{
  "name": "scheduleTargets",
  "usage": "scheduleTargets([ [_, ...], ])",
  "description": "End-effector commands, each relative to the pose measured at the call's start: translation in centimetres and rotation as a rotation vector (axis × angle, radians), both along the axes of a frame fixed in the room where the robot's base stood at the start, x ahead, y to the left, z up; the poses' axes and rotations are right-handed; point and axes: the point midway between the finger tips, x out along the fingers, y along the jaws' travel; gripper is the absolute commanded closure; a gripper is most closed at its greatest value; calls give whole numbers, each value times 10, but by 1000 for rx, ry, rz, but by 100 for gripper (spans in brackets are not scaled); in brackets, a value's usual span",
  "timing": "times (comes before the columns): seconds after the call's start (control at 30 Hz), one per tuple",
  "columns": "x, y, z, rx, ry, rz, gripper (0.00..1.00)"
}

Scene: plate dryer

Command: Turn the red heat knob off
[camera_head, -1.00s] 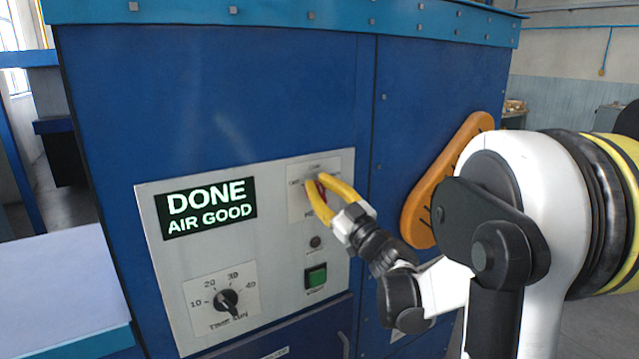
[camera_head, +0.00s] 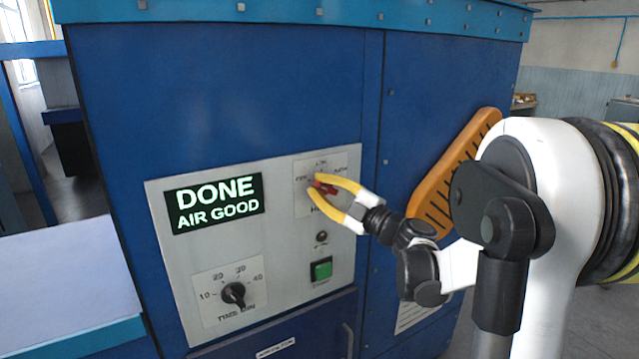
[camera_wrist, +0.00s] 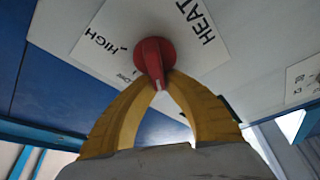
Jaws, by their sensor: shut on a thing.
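The red heat knob (camera_head: 326,188) sits on a white label plate at the upper right of the control panel. My gripper (camera_head: 316,180) is shut on the knob, with its yellow fingers either side of it. In the wrist view the knob (camera_wrist: 152,55) shows its white-marked pointer end between the fingertips (camera_wrist: 157,86). The pointer end faces down in that picture, just right of the LOW label. HIGH is on the left and HEAT at the upper right. The OFF label is not readable; a finger covers part of the plate.
The grey panel (camera_head: 285,262) also carries a lit display (camera_head: 215,203) reading DONE AIR GOOD, a black timer knob (camera_head: 234,293) and a green button (camera_head: 321,270) below my gripper. An orange slotted part (camera_head: 455,165) is near my arm. A pale surface (camera_head: 62,270) lies at left.

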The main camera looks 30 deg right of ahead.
Motion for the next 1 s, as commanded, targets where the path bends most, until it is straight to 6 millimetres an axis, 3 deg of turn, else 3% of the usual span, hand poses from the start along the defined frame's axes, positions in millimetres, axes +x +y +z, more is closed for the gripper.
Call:
scheduleTargets([
  [0.53,0,1,-1,-28,-1,1,100],
  [0.6,0,1,-1,-27,0,0,72],
  [0.63,0,1,-1,-27,0,0,64],
  [1.0,-4,-2,-1,-27,-1,-1,64],
])
